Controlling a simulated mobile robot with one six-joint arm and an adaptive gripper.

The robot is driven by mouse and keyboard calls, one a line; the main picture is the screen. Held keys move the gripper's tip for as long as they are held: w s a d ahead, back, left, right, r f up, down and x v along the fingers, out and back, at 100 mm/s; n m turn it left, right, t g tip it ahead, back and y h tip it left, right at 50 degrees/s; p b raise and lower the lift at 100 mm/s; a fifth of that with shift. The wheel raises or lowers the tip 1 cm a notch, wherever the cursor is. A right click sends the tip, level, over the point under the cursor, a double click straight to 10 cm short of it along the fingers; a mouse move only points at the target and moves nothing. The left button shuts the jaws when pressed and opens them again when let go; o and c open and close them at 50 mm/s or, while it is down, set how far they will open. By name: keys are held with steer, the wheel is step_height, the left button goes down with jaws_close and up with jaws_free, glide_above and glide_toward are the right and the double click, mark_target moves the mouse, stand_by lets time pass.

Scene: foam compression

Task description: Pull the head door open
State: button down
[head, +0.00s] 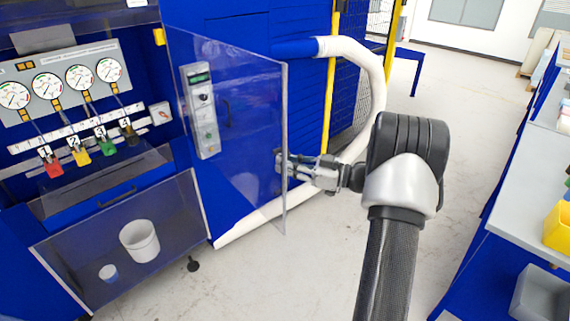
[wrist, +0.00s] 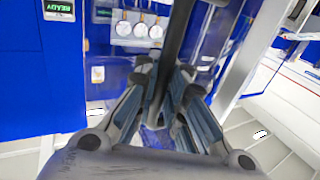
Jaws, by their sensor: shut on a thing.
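The head door (head: 240,150) is a clear panel with a pale edge, to the right of the gauge compartment in the head view. It stands swung out at an angle from the blue machine, and the compartment is uncovered. My gripper (head: 284,165) is at the door's free right edge, around mid-height. In the wrist view my gripper (wrist: 172,95) is closed around a dark upright bar (wrist: 180,40) at the door. Whether this bar is a handle or the edge itself is hard to tell.
The blue machine (head: 225,30) has several gauges (head: 62,80) and coloured valves (head: 80,155). A lower clear panel (head: 120,240) has a white bucket (head: 140,241) behind it. A white hose (head: 372,80) curves behind my arm. A bench (head: 530,170) stands right; floor between is clear.

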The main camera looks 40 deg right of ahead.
steer(key=shift+s+f, duration=0.15)
steer(key=shift+f, duration=0.1)
steer(key=c, duration=2.1)
jaws_free()
steer(key=shift+s, duration=0.1)
steer(key=o, duration=0.3)
steer(key=shift+s+r, duration=0.15)
steer(key=shift+r, duration=0.05)
steer(key=shift+o, duration=0.7)
steer(key=shift+w, duration=0.2)
steer(key=shift+s, duration=0.1)
steer(key=v, duration=1.2)
